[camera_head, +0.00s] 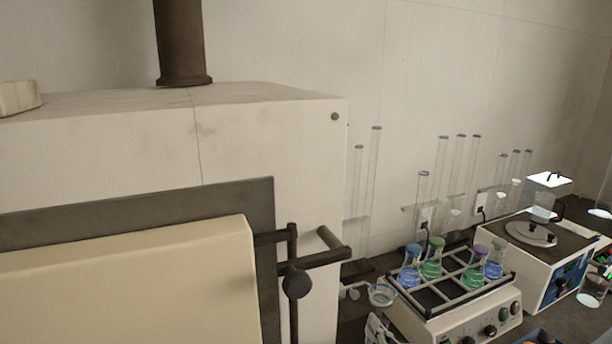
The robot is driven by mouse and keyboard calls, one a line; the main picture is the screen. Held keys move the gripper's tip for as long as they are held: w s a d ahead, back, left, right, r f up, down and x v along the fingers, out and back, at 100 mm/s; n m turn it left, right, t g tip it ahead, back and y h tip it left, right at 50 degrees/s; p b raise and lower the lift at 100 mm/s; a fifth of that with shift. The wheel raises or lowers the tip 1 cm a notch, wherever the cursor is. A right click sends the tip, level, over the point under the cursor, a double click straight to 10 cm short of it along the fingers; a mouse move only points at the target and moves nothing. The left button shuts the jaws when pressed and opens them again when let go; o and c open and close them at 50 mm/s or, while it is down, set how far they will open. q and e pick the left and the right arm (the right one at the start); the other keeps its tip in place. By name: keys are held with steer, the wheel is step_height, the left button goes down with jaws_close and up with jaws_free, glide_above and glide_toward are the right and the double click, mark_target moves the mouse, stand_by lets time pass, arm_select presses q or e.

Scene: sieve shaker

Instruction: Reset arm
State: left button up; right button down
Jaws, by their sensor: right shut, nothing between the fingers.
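My left gripper is not in view.
A large off-white furnace-like box (270,125) with a dark pipe (181,45) and a cream door (130,285) fills the left. Glass tubes stand behind.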

steer(key=s+d+f+g+h, duration=0.15)
steer(key=s+f+g, duration=0.3)
steer(key=s, duration=0.55)
steer(key=s+d+f+n+g+h, duration=0.1)
steer(key=s+d+f+g, duration=0.4)
steer(key=s, duration=0.6)
steer(key=s+a+f+g+h, duration=0.1)
steer(key=s+f+g+h, duration=0.15)
steer(key=s+f, duration=0.6)
steer(key=s+f+g+b, duration=0.1)
steer(key=s+f, duration=0.1)
steer(key=f, duration=1.2)
steer(key=s+f+g+b, duration=0.1)
steer(key=s+f, duration=0.1)
steer(key=f, duration=1.2)
steer(key=s+d+f, duration=0.1)
steer(key=s+f, duration=0.7)
steer(key=s+d+f+g+b, duration=0.1)
steer(key=s+d+f, duration=0.1)
steer(key=s+f, duration=0.6)
steer(key=shift+s+d+f+n+y, duration=0.15)
steer(key=shift+s+d+n+y, duration=0.15)
steer(key=shift+n, duration=0.1)
